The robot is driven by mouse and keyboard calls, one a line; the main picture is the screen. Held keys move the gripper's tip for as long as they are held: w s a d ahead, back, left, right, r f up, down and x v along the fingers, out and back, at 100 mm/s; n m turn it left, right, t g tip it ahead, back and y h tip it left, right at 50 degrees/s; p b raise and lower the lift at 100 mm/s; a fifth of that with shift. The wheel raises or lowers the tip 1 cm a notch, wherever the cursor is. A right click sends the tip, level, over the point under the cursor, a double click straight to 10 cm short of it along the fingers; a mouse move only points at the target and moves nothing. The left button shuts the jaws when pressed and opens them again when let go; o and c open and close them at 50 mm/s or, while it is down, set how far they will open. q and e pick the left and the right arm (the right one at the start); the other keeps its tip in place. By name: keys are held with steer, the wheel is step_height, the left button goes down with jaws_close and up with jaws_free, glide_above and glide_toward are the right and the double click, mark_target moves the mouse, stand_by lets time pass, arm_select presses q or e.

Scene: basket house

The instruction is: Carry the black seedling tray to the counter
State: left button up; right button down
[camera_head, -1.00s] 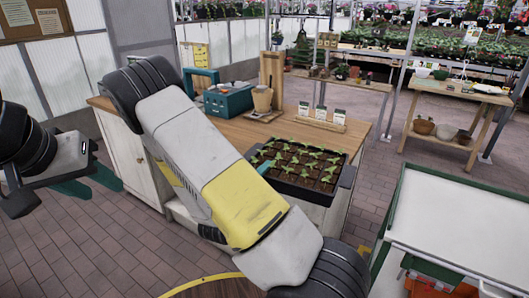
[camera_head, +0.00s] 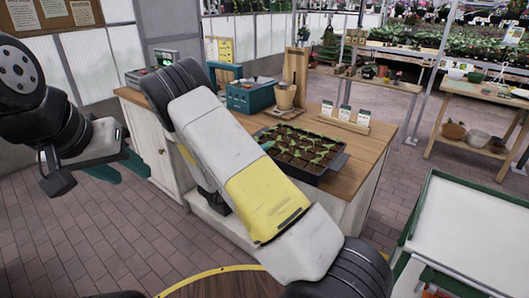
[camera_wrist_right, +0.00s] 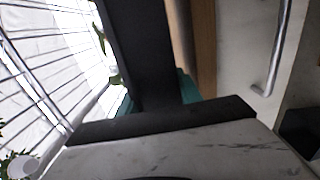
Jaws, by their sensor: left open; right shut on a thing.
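The black seedling tray (camera_head: 335,163), filled with small green seedlings, is level over the front part of the wooden counter (camera_head: 366,172). Whether its underside touches the top cannot be told. My right gripper (camera_head: 266,145) is at the tray's left side, mostly hidden behind my own arm. In the right wrist view, the teal fingers of this gripper (camera_wrist_right: 157,97) are on either side of the tray's dark wall (camera_wrist_right: 145,45), shut on it. My left gripper (camera_head: 124,170) is open and empty, left of the counter and away from the tray.
A white-topped cart (camera_head: 470,225) is at the right. The counter top right of the tray is clear.

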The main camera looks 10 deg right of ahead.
steer(key=shift+w+a, duration=0.3)
steer(key=shift+w, duration=0.35)
steer(key=shift+f, duration=1.7)
steer(key=shift+f, duration=0.1)
steer(key=c, duration=1)
jaws_free()
steer(key=shift+f, duration=0.15)
steer(key=shift+o, duration=1)
